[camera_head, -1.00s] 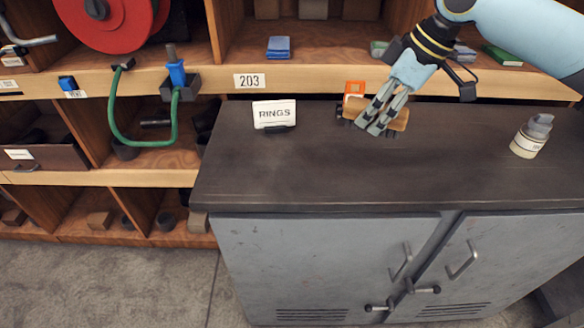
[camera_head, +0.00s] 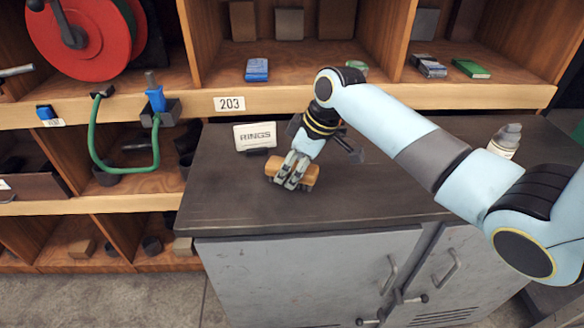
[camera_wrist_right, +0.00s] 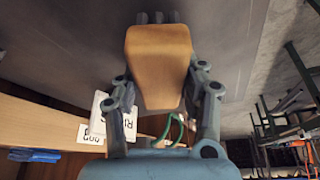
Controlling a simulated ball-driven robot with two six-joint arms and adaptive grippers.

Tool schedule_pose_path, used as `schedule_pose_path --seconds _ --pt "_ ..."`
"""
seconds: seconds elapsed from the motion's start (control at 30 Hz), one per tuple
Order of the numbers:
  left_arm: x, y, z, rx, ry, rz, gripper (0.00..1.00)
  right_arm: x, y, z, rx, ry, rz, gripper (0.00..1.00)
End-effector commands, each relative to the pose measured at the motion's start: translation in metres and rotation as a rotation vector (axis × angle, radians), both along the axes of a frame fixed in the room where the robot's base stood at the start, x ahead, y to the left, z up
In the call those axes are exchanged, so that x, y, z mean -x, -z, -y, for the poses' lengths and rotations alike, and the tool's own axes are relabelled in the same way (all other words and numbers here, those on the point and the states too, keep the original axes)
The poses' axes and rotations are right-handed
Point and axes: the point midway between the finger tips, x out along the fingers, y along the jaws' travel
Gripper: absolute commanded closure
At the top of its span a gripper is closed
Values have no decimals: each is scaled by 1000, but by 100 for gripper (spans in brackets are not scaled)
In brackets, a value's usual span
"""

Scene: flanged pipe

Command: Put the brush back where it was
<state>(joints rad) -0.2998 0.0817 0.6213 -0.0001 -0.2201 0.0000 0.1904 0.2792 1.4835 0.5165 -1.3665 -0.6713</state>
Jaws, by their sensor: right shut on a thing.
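The brush has a tan wooden back; in the head view the brush (camera_head: 309,175) is at the left-middle of the dark cabinet top, behind the fingers of my right gripper (camera_head: 291,178). My right gripper is shut on the brush. In the right wrist view the brush's wooden back (camera_wrist_right: 158,65) fills the space between the two fingers of my right gripper (camera_wrist_right: 160,95). Its bristles are hidden, and I cannot tell whether it touches the cabinet top. My left gripper is not in view.
A white RINGS sign (camera_head: 255,136) stands just behind and left of the brush. A white jar with a grey lid (camera_head: 505,141) is at the right, behind my arm. Shelves rise behind the grey cabinet (camera_head: 310,275). The cabinet top's front left is clear.

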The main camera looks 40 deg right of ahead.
Motion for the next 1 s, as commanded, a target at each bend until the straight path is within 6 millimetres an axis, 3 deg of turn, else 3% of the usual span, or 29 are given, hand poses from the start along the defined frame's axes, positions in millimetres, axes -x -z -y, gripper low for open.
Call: schedule_pose_path --seconds 0.4,0.43,0.6,0.87,1.0 --pt "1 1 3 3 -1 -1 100 0 9 0 0 0 1 89" --pt "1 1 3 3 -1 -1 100 0 9 0 0 1 0 57" --pt "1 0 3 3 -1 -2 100 0 9 0 0 0 1 35" --pt "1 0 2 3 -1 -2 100 0 8 0 0 0 1 35" --pt "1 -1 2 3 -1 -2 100 3 -2 3 3 0 2 35"
